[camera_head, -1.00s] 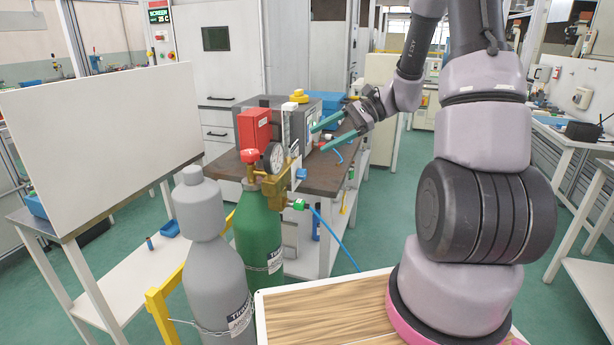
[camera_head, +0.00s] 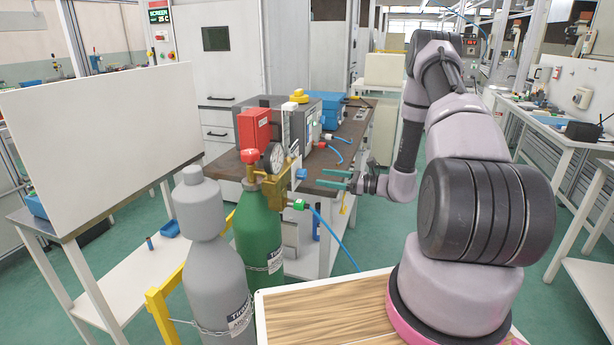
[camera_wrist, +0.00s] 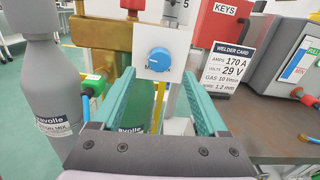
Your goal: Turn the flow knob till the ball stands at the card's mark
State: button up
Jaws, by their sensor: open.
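The blue flow knob (camera_wrist: 160,60) sits on a white plate (camera_wrist: 178,42) in the wrist view, ahead of my gripper and between the lines of its fingers. In the head view the knob (camera_head: 301,173) is small beside the brass regulator (camera_head: 276,186). My gripper (camera_head: 336,178) is open, its green fingers right of the knob and apart from it; they also show in the wrist view (camera_wrist: 160,92). The welder card (camera_wrist: 229,66) reads GAS 10 l/min. The flow tube (camera_head: 286,128) stands above the regulator. Its ball cannot be made out.
A green cylinder (camera_head: 258,235) carries the regulator and gauge (camera_head: 274,157). A grey cylinder (camera_head: 212,265) stands left of it. A red KEYS box (camera_wrist: 217,25) and a welder (camera_wrist: 287,50) are at the bench (camera_head: 345,150). A blue hose hangs below.

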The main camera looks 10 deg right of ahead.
aim_at(306, 175)
jog(key=x, duration=0.7)
grip_shut()
